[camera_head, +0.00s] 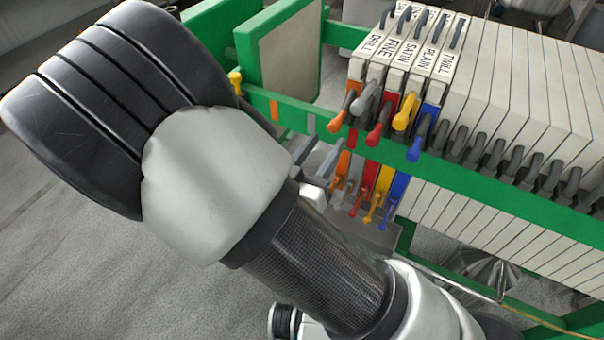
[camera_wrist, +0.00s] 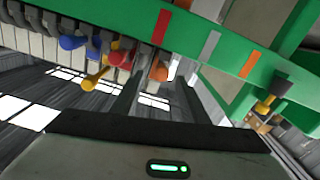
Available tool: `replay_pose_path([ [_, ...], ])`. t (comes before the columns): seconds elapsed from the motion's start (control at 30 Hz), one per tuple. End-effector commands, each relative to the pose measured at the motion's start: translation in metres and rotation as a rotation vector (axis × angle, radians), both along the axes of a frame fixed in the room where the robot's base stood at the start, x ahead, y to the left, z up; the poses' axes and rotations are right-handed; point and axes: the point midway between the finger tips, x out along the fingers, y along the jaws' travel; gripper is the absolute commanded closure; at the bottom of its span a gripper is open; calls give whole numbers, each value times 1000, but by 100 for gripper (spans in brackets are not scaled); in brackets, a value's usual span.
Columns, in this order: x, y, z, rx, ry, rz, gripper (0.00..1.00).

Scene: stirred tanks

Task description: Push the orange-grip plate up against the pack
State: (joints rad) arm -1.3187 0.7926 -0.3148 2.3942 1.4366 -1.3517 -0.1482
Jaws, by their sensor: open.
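The orange-grip plate (camera_head: 362,68) is the leftmost pale plate, at the left end of the pack (camera_head: 520,80). Its orange grip (camera_head: 340,115) juts out over the green rail, and it also shows in the wrist view (camera_wrist: 158,72). Grey, red, yellow and blue grips follow to its right in the head view. I cannot tell whether a thin gap lies between this plate and its neighbour. My gripper (camera_head: 318,165) is open beside the rail, below and left of the orange grip. In the wrist view the orange grip appears between the fingertips (camera_wrist: 158,95), apparently untouched.
The green side rail (camera_head: 460,178) runs along the front, with orange, grey and red marks. A green end plate (camera_head: 290,55) with a grey face stands at left, leaving open space before the pack.

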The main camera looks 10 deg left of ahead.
Motion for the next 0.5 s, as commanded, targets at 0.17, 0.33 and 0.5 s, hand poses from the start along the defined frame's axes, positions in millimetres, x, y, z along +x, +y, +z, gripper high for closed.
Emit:
replay_pose_path([
  [0.17, -43, 16, 1, -1, 2, 4, 60],
  [0.33, -76, 27, 1, -3, 1, 2, 60],
  [0.5, -94, 34, 0, -2, 1, -1, 60],
])
